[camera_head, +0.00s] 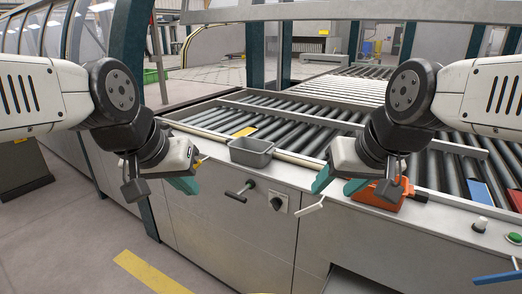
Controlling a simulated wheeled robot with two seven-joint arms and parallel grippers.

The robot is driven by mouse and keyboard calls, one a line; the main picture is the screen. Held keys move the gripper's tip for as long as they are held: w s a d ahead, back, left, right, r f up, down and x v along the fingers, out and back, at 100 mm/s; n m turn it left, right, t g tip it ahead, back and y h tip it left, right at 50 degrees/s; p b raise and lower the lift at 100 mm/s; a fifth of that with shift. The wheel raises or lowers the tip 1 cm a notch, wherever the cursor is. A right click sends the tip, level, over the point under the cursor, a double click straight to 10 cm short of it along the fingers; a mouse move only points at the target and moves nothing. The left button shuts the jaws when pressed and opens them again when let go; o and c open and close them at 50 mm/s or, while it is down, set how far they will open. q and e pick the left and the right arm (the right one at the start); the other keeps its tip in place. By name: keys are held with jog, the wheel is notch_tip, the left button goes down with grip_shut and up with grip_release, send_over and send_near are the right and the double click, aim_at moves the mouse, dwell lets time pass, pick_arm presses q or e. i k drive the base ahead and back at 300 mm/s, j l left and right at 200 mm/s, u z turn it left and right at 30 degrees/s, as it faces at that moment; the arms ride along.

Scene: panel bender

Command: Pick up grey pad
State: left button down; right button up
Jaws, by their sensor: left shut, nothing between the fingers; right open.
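I cannot pick out a grey pad for certain. A small grey open-topped bin (248,157) sits on the near edge of the roller table, between my two grippers; I cannot see anything inside it. My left gripper (188,178), with teal fingers, is shut and empty, to the left of the bin and apart from it. My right gripper (339,184), with teal fingers, is open, to the right of the bin. An orange tool-like object (380,196) with dark parts lies just right of the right gripper's fingers; I cannot tell whether they touch.
The roller table (275,163) carries a yellow piece (245,132), a blue piece (481,194) and a red piece (514,201). A black-handled lever (240,191) and a black knob (276,203) stick out of the front panel. Floor is clear at lower left.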

aim_at(163, 126)
jog(key=u, duration=0.85)
jog(key=z, duration=1.95)
jog(key=u, duration=1.85)
jog(key=j, duration=0.2)
jog(key=i+j, duration=0.2)
jog(key=j, duration=0.15)
jog(key=i+j+z, duration=0.2)
jog(key=i+j, duration=0.2)
jog(key=j, duration=0.25)
jog(key=i+j, duration=0.15)
jog(key=j, duration=0.2)
jog(key=i+j+z, duration=0.1)
jog(key=j, duration=0.3)
jog(key=i, duration=0.1)
